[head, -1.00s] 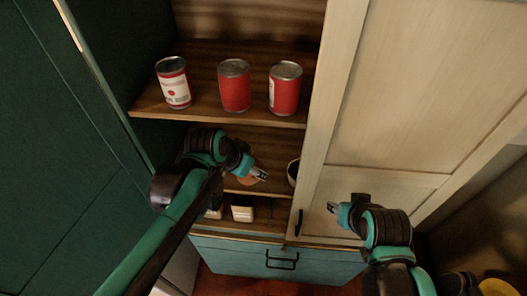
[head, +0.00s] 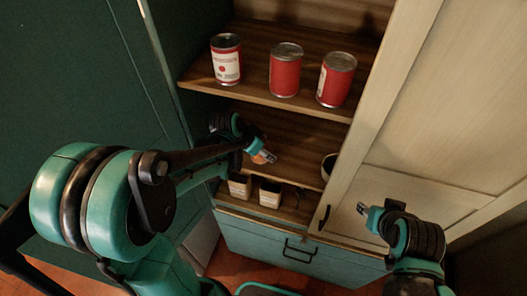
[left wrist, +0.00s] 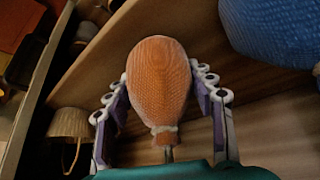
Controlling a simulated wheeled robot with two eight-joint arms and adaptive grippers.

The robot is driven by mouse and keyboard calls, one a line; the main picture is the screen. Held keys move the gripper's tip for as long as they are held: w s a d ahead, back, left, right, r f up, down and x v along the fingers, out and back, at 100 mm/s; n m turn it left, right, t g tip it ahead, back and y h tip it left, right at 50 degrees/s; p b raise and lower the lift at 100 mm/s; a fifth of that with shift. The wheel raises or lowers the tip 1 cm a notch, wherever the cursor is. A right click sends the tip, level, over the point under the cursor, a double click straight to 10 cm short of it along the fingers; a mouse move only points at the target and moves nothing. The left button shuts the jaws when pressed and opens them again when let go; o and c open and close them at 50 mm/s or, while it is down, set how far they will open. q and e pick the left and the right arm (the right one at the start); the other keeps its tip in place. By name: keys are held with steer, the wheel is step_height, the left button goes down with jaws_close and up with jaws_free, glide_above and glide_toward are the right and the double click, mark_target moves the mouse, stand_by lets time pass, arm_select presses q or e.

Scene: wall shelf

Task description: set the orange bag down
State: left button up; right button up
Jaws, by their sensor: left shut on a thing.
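The orange bag (left wrist: 158,85) is a rounded, woven-looking pouch with a tied neck toward me in the left wrist view. My left gripper (left wrist: 162,95) has a finger on each side of it and is shut on it. In the head view my left gripper (head: 268,156) is at the middle shelf (head: 292,145), and only a small bit of the orange bag (head: 258,159) shows behind it. I cannot tell whether the bag touches the shelf. My right gripper (head: 364,209) is in front of the cream door; its fingers are too small to read.
Three red cans, one of them (head: 285,70), stand on the upper shelf. A dark round container (head: 329,166) sits at the middle shelf's right end, by the cream door (head: 430,150). Small boxes (head: 270,193) stand below. A blue woven thing (left wrist: 275,30) is near the bag.

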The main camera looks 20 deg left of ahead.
arm_select(q)
steer(key=shift+f, duration=0.2)
steer(key=shift+f, duration=0.15)
steer(key=o, duration=1.4)
